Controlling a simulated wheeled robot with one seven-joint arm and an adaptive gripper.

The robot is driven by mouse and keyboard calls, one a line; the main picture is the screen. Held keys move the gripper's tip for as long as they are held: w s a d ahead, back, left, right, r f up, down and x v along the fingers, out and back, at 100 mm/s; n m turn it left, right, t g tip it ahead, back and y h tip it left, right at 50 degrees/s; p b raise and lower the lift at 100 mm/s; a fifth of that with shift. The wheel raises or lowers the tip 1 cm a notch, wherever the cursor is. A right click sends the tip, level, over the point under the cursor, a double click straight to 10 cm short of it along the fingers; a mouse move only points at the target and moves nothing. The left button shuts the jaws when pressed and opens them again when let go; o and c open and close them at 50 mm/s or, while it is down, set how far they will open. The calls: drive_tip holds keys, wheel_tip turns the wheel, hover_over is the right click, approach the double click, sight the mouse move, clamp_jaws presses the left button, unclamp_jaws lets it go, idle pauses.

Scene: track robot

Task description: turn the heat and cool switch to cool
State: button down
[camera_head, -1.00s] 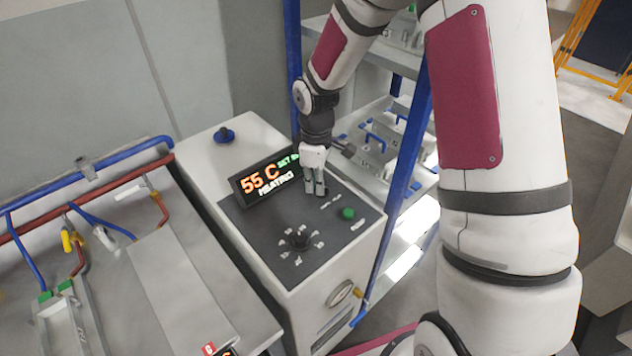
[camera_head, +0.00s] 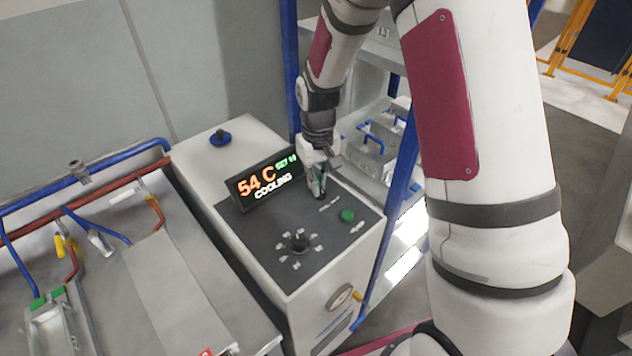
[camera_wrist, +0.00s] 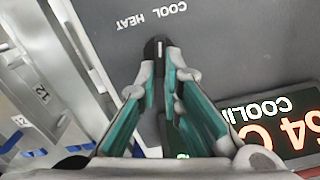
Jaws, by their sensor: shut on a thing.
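The heat and cool switch (camera_wrist: 155,48) is a small black knob with a light mark, between my fingertips in the wrist view. The printed words COOL and HEAT (camera_wrist: 153,17) are beside it on the dark panel. My gripper (camera_wrist: 160,75) is shut on the switch; in the head view my gripper (camera_head: 317,192) is down at the panel and hides the switch. The display (camera_head: 265,180) reads 54 C and COOLING; it also shows, cut off, in the wrist view (camera_wrist: 275,125).
The panel also has a green button (camera_head: 347,215) and a black dial (camera_head: 298,241) with labels around it. A blue knob (camera_head: 220,138) is on the white cabinet top behind the display. A blue post (camera_head: 392,200) stands right of the cabinet. Pipes and a bench are at left.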

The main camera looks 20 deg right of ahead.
drive_tip(key=shift+d+m, duration=0.15)
drive_tip(key=shift+m, duration=0.8)
drive_tip(key=shift+d+m, duration=0.1)
drive_tip(key=shift+m, duration=0.85)
drive_tip(key=c, duration=1.8)
unclamp_jaws()
drive_tip(key=shift+o, duration=0.2)
drive_tip(key=shift+r, duration=0.1)
wheel_tip(320, 180, up, 12)
drive_tip(key=s+r+t, duration=0.2)
drive_tip(key=s+r, duration=0.8)
drive_tip(key=r, duration=0.1)
drive_tip(key=s+r+n+t, duration=0.2)
drive_tip(key=s+r+t, duration=0.1)
drive_tip(key=s, duration=1.1)
drive_tip(key=shift+s+r, duration=0.4)
drive_tip(key=shift+r, duration=0.05)
